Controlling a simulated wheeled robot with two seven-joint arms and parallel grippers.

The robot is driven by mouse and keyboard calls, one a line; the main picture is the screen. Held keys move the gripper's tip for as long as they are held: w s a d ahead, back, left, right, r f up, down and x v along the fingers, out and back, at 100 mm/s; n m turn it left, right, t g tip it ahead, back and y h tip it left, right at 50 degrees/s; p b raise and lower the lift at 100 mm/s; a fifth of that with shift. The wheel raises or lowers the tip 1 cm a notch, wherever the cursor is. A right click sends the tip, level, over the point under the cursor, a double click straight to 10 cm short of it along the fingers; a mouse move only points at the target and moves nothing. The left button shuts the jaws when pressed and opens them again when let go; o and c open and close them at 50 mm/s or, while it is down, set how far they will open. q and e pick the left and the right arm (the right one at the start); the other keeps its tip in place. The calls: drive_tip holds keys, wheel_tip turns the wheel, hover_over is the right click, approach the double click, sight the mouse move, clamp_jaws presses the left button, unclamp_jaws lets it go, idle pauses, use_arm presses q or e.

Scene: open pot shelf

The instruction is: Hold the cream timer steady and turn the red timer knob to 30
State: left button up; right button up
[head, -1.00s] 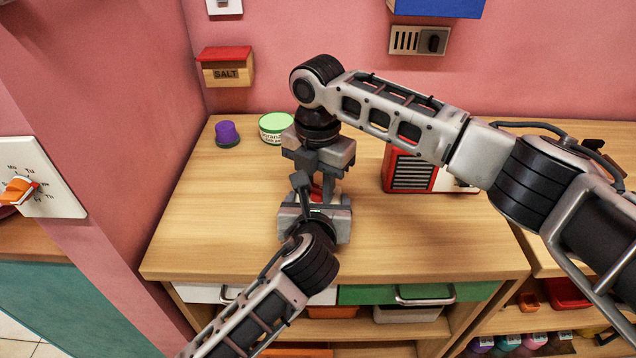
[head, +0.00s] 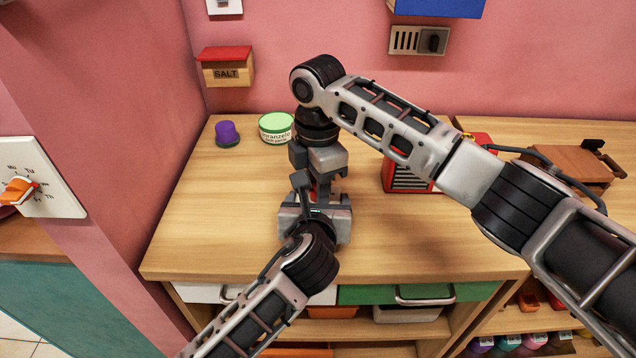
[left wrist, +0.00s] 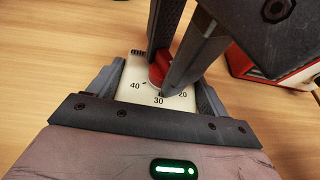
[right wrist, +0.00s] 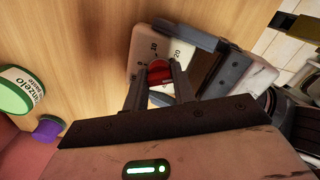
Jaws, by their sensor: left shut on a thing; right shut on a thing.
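The cream timer (left wrist: 134,94) sits on the wooden counter, face up, with 40, 30 and 20 readable in the left wrist view. My left gripper (left wrist: 155,92) is shut on the timer's body, one finger on each side. The red knob (left wrist: 158,68) stands on the dial, and it also shows in the right wrist view (right wrist: 160,72). My right gripper (right wrist: 160,88) comes down from above and is shut on the knob, a finger on each side. The fingers hide part of the dial; I cannot tell for sure which number the knob points to.
A green-lidded tin (head: 276,128) and a purple-topped object (head: 227,133) stand at the back left of the counter. A red box with a grille (head: 405,175) stands right of my grippers. A brown wooden object (head: 570,165) lies further right. The counter's left front is clear.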

drive_tip(key=shift+m, duration=0.7)
drive_tip(key=o, duration=1)
drive_tip(key=shift+r, duration=0.1)
wheel_tip(320, 180, up, 12)
